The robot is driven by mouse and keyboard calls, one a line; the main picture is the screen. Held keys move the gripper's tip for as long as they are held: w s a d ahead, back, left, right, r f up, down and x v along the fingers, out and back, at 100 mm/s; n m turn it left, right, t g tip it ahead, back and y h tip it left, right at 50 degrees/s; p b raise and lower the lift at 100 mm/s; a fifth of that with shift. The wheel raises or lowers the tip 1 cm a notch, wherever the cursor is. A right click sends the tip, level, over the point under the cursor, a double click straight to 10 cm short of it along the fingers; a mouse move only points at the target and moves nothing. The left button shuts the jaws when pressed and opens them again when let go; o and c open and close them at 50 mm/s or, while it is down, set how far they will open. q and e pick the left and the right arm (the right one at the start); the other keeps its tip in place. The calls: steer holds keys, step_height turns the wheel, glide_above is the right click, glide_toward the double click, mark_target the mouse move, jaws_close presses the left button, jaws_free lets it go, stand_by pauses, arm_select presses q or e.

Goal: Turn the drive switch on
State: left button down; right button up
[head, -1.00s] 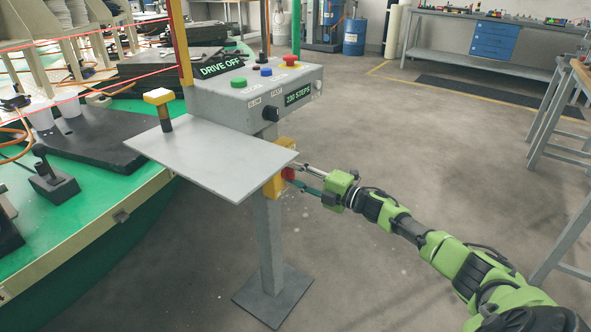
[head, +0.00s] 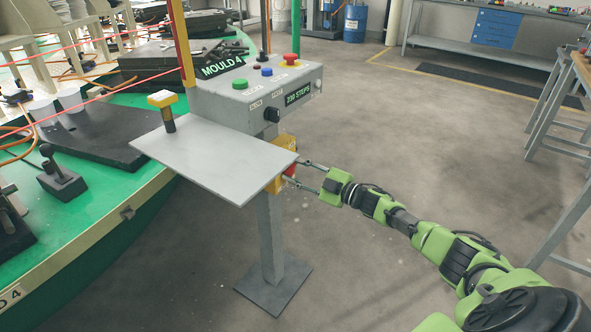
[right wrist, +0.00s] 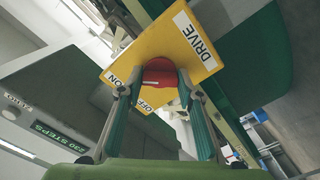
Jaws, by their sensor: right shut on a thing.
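The drive switch is a yellow plate (head: 284,155) with a red knob (head: 290,170), on the post just below the control box. In the right wrist view the yellow plate (right wrist: 205,45) reads DRIVE, ON and OFF, and the red knob (right wrist: 159,72) sits between my fingertips. My right gripper (head: 297,173) is shut on the red knob; it also shows in the right wrist view (right wrist: 158,82). The display (head: 222,67) on the control box reads MOULD 4. Which mark the knob points to is hard to tell. My left gripper is not in view.
The grey control box (head: 235,105) carries several buttons and a second display reading 230 STEPS. The green carousel table (head: 105,185) is at left.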

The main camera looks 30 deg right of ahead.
stand_by(0.4)
steer(key=o, duration=1.1)
steer(key=shift+d, duration=0.1)
steer(key=v, duration=1.2)
